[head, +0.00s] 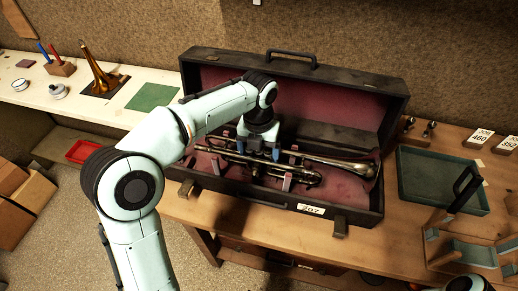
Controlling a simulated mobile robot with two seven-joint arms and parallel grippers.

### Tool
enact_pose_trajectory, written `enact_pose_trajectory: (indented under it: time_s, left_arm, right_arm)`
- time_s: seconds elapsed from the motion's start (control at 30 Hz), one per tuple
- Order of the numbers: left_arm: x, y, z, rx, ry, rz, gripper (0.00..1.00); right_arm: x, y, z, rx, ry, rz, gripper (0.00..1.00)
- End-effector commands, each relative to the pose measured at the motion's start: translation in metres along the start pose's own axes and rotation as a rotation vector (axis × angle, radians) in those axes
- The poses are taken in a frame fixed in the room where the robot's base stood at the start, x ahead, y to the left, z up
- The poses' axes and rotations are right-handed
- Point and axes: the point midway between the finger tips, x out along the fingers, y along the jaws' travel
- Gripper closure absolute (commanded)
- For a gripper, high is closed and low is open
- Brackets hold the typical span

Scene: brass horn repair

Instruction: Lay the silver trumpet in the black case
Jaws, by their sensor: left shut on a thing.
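The silver trumpet (335,161) lies level over the inside of the open black case (260,191), its bell toward the right end. My left gripper (259,152) reaches in from above and is shut on the trumpet near its valves. Small upright supports (287,181) stand in the red-lined case around the trumpet. I cannot tell whether the trumpet rests fully on them. The gripper hides part of the trumpet's middle.
The case lid stands open at the back. A green tray (440,178) and numbered blocks (479,138) are to the right. A white bench (120,110) at left holds a brass horn (97,72) and a green mat (152,97). A red tray (82,151) sits below.

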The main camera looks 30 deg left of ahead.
Motion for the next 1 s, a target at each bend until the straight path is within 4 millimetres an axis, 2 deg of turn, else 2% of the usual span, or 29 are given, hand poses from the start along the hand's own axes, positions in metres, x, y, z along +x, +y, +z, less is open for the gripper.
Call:
enact_pose_trajectory:
  time_s: [0.33,0.37,0.4,0.6,0.73,0.87,1.0]
  left_arm:
    - [0.003,0.0,0.0,0.0,-0.003,-0.002,0.65]
    - [0.004,0.0,0.0,0.0,-0.003,-0.002,0.1]
    - [0.003,0.0,0.0,0.0,-0.004,-0.002,0.0]
    - [0.005,0.0,0.0,0.0,0.002,0.001,0.0]
    - [-0.002,0.0,0.001,0.0,-0.002,0.0,0.0]
    - [-0.024,0.0,0.001,0.0,-0.006,-0.002,0.0]
    - [-0.058,0.0,0.001,0.0,-0.008,-0.002,0.0]
  right_arm:
    - [0.002,0.001,0.001,0.0,-0.001,0.0,0.61]
    - [0.002,0.001,0.001,0.0,-0.001,0.0,0.61]
    - [0.002,0.001,0.001,0.0,-0.001,0.0,0.61]
    - [0.002,0.001,0.001,0.0,-0.001,0.0,0.61]
    - [0.0,0.0,0.0,0.0,0.0,0.0,0.61]
    - [-0.006,-0.003,-0.002,-0.001,0.003,-0.001,0.61]
    - [-0.015,-0.007,-0.005,-0.003,0.008,-0.003,0.61]
